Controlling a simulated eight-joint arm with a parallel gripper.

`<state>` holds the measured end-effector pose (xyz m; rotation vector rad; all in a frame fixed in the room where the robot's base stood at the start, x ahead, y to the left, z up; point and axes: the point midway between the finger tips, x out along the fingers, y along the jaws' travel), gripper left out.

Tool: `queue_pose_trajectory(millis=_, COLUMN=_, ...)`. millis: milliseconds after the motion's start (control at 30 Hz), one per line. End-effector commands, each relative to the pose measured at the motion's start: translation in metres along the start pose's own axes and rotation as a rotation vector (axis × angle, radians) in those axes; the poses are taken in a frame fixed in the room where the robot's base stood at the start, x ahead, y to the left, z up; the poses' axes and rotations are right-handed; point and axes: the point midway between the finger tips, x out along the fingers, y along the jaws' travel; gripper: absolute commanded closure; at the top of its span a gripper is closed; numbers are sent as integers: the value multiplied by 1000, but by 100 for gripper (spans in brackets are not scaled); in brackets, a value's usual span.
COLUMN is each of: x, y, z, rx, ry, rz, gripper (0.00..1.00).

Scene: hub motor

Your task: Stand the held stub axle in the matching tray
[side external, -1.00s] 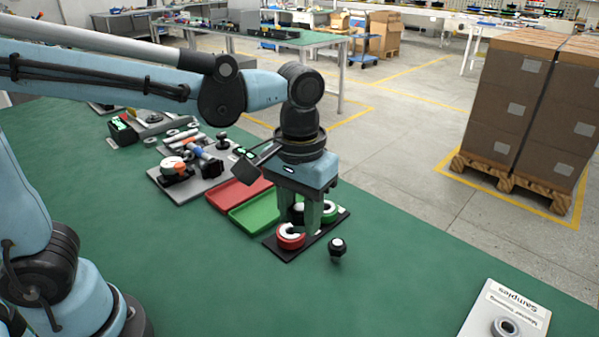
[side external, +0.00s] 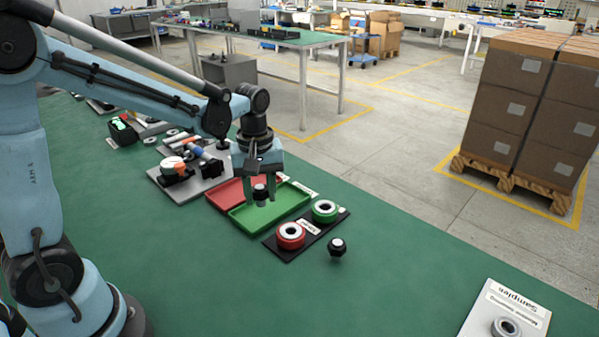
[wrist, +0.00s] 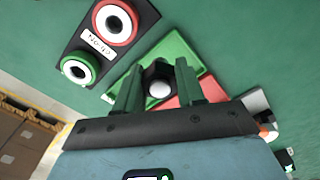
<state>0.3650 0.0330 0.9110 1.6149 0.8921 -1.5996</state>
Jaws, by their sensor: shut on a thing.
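My gripper (side external: 260,196) is shut on the stub axle (side external: 260,190), a small black piece with a lighter lower end. In the wrist view the axle (wrist: 159,82) sits between the two green fingers, with a pale round end showing. It hangs upright above the green tray (side external: 282,207); whether it touches the tray floor I cannot tell. The red tray (side external: 233,190) lies directly beside the green one, partly behind my gripper. In the wrist view the green tray (wrist: 186,48) shows behind the fingers and the red tray (wrist: 180,101) is partly hidden.
A black knob-like part (side external: 337,248) stands on the mat in front. A grey fixture plate (side external: 190,178) lies beyond the trays.

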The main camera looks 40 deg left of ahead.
Motion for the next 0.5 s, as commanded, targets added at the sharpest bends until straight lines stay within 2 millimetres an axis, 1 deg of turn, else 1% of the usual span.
queue_pose_trajectory(millis=33, x=7, y=-2, z=-12, rx=-6, ry=0, rz=0, gripper=100)
queue_pose_trajectory(millis=100, x=14, y=-5, z=-24, rx=-4, ry=0, rz=0, gripper=100)
queue_pose_trajectory(millis=200, x=22, y=-8, z=-36, rx=-1, ry=0, rz=0, gripper=100)
queue_pose_trajectory(millis=367, x=28, y=-10, z=-44, rx=2, ry=0, rz=0, gripper=100)
queue_pose_trajectory(millis=500, x=44, y=-9, z=-44, rx=3, ry=0, rz=0, gripper=100)
